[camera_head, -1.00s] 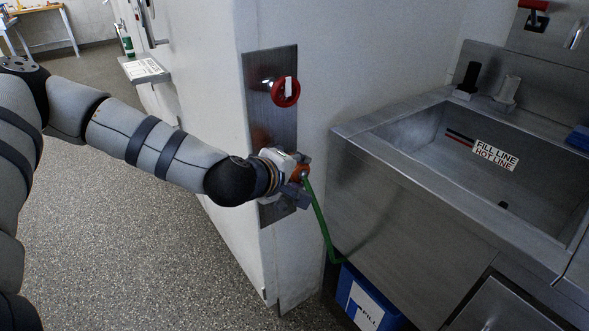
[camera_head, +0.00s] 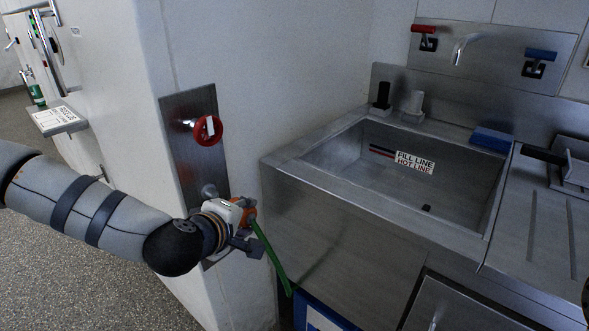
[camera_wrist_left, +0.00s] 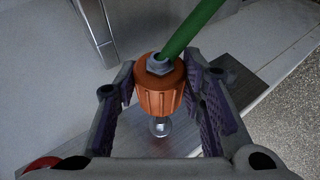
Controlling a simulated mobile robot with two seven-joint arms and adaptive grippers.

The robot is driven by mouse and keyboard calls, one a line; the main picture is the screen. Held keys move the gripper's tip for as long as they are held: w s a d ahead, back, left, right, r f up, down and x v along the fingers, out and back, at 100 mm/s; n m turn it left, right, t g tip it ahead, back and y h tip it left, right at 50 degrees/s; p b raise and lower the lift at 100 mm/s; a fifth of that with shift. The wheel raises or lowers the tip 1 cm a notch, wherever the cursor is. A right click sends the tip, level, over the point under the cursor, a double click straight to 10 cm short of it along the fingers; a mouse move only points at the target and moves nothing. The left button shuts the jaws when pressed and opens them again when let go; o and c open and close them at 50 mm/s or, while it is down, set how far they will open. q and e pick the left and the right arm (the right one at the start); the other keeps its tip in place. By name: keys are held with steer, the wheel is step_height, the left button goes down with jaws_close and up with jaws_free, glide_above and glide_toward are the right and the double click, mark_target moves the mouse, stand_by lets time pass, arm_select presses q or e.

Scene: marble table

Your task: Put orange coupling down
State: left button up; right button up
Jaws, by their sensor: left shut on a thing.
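The orange coupling (camera_head: 249,214) is between the fingers of my left gripper (camera_head: 246,240), beside the lower part of a steel wall plate (camera_head: 183,151). In the left wrist view the ribbed orange coupling (camera_wrist_left: 160,90) sits between both finger pads, and the gripper is shut on it. A green hose (camera_head: 271,258) runs from the coupling down toward a blue and white container. A shiny metal stub (camera_wrist_left: 161,127) shows just beyond the coupling; I cannot tell whether they are joined. My right gripper is not in view.
A red valve wheel (camera_head: 208,131) is above the gripper on the plate. A steel sink (camera_head: 430,230) stands to the right, with a blue sponge-like block (camera_head: 491,140) on its rim. The blue and white container (camera_head: 318,314) is on the floor below. A small shelf (camera_head: 60,118) is at left.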

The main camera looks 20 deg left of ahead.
arm_select(q)
steer(key=s+d+r, duration=0.2)
steer(key=d+r, duration=0.1)
steer(key=r, duration=0.4)
steer(key=s+d+r+m+p, duration=0.1)
steer(key=s+d+r, duration=0.1)
steer(key=d+r, duration=0.2)
step_height(320, 180, up, 3)
steer(key=shift+s+f+h, duration=0.1)
steer(key=shift+s+h, duration=0.05)
steer(key=shift+h, duration=0.25)
stand_by(1.8)
